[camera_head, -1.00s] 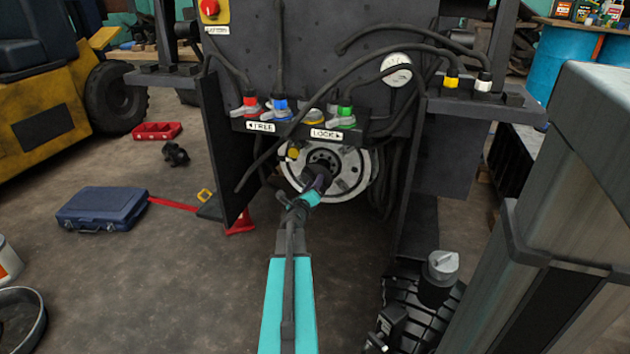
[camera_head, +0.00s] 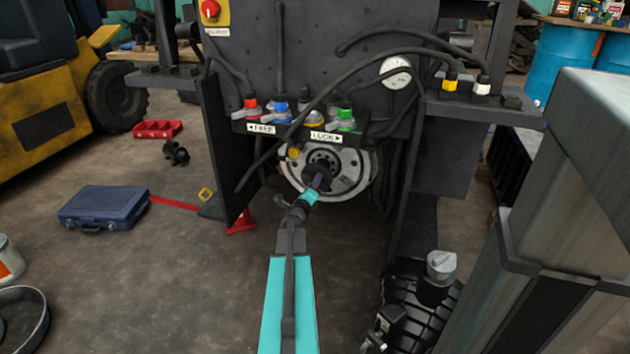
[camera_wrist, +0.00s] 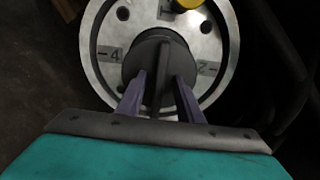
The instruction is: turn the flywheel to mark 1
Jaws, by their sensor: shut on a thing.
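The flywheel (camera_head: 352,187) is a pale metal disc with holes, low in the middle of the machine. In the wrist view its face (camera_wrist: 207,24) shows a mark 4 (camera_wrist: 110,54) on the left and a mark 2 (camera_wrist: 207,68) on the right. I cannot make out a mark 1. A dark hub with a raised bar (camera_wrist: 162,62) stands at its centre. My gripper (camera_wrist: 161,80) is shut on this bar, with one purple finger on each side. In the head view my gripper (camera_head: 318,178) reaches the hub from the front.
A yellow knob (camera_head: 293,152) sits at the wheel's upper rim; it also shows in the wrist view (camera_wrist: 187,4). Above are coloured valves with FREE and LOCK labels (camera_head: 326,137). Dark side plates (camera_head: 222,150) flank the wheel, and hoses hang close by.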

